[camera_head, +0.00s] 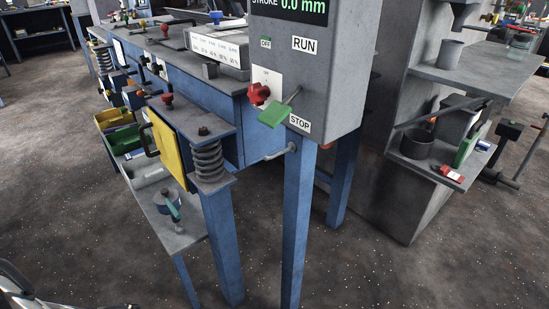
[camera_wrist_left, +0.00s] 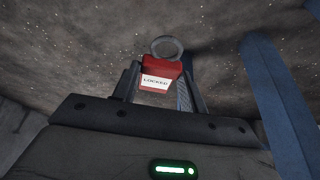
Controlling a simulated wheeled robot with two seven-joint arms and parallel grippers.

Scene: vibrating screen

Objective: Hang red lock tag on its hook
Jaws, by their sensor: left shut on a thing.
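The red lock tag (camera_wrist_left: 156,82) has a white label reading "LOCKED" and a grey ring (camera_wrist_left: 167,47) at its far end. My left gripper (camera_wrist_left: 160,76) is shut on it, with one dark finger on each side, and holds it above the grey floor. In the head view the left gripper and this tag cannot be made out. A grey rod (camera_head: 281,152), possibly the hook, sticks out beside the blue post under the control box. My right gripper is in neither view.
The control box (camera_head: 330,75) carries a red knob (camera_head: 259,93) and a green flap (camera_head: 275,113). A coil spring (camera_head: 208,162) and yellow panel (camera_head: 166,147) stand left of it.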

